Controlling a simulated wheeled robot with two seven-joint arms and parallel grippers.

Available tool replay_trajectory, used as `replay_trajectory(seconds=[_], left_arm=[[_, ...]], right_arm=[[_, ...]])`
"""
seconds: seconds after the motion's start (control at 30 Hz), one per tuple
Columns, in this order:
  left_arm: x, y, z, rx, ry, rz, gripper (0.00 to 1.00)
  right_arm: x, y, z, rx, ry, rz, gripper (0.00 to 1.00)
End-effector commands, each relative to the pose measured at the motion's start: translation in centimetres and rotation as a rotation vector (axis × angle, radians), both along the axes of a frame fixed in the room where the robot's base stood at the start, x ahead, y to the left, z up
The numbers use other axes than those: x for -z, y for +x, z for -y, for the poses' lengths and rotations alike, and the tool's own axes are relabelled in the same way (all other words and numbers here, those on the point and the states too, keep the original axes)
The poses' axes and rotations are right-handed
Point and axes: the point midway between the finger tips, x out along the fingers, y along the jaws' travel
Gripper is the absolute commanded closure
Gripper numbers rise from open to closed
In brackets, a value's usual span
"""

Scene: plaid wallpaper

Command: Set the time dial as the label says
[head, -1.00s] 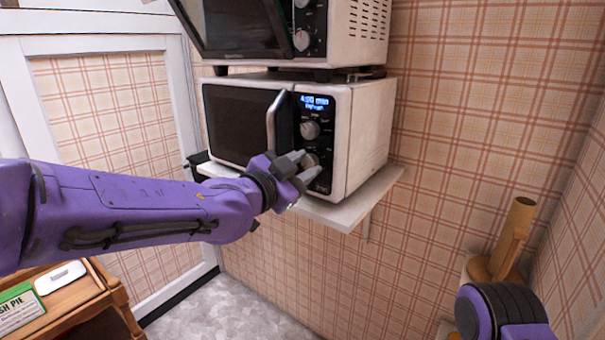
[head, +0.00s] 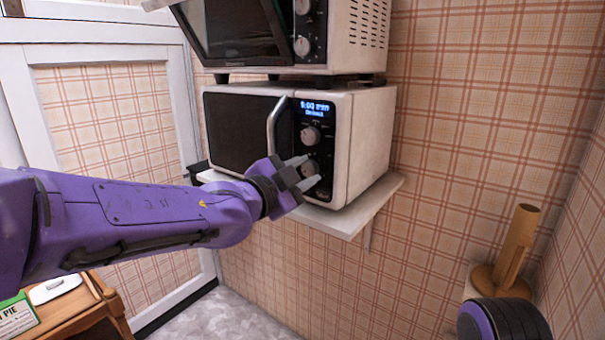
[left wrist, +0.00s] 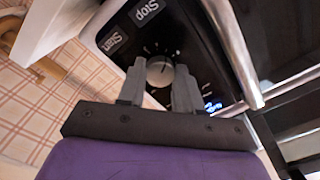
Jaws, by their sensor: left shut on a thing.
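The white microwave (head: 370,140) stands on a wall shelf, with a dark door on the left and a black control panel on the right. Its lit display (head: 315,108) seems to read 5:00 min, with a smaller blurred word below. My left gripper (head: 304,174) is at the lower dial (head: 309,166), its fingers on either side of it. In the left wrist view the silver dial (left wrist: 160,71) sits between the fingertips. The upper dial (head: 310,135) is free. A green and white pie package (head: 17,316) lies at the lower left, its label cut off and mostly unreadable.
A second oven (head: 345,35) stands on top of the microwave. The shelf (head: 350,217) juts out below. Start (left wrist: 116,40) and Stop (left wrist: 147,10) buttons lie close to the dial. A wooden stand (head: 512,250) is at the right. The handle (head: 272,125) sticks out near my gripper.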

Motion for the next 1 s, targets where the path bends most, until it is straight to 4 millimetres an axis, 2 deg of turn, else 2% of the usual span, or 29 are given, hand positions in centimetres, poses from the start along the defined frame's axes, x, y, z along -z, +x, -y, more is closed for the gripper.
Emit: replay_trajectory(seconds=[0.03,0.07,0.13,0.5,0.6,1.0], left_arm=[[0.3,0.0,0.1,0.001,0.003,-0.005,0.96],[0.3,0.0,0.1,0.001,0.003,-0.005,0.62],[0.3,0.0,0.0,0.0,0.003,-0.004,0.4],[0.0,-0.5,-0.5,-0.001,-0.002,-0.002,0.4],[-0.1,-2.0,-1.5,-0.001,-0.006,-0.004,0.4],[-0.4,-7.5,-5.5,0.001,-0.007,-0.008,0.4]], right_arm=[[0.0,0.0,0.0,0.0,0.0,0.0,0.57],[0.0,0.0,0.0,0.0,0.0,0.0,0.57],[0.0,0.0,0.0,0.0,0.0,0.0,0.57],[-0.1,0.0,0.0,0.0,0.0,0.0,0.57],[-0.3,0.0,0.0,0.0,0.0,0.0,0.57],[-4.2,0.0,0.0,0.0,0.0,0.0,0.57]])
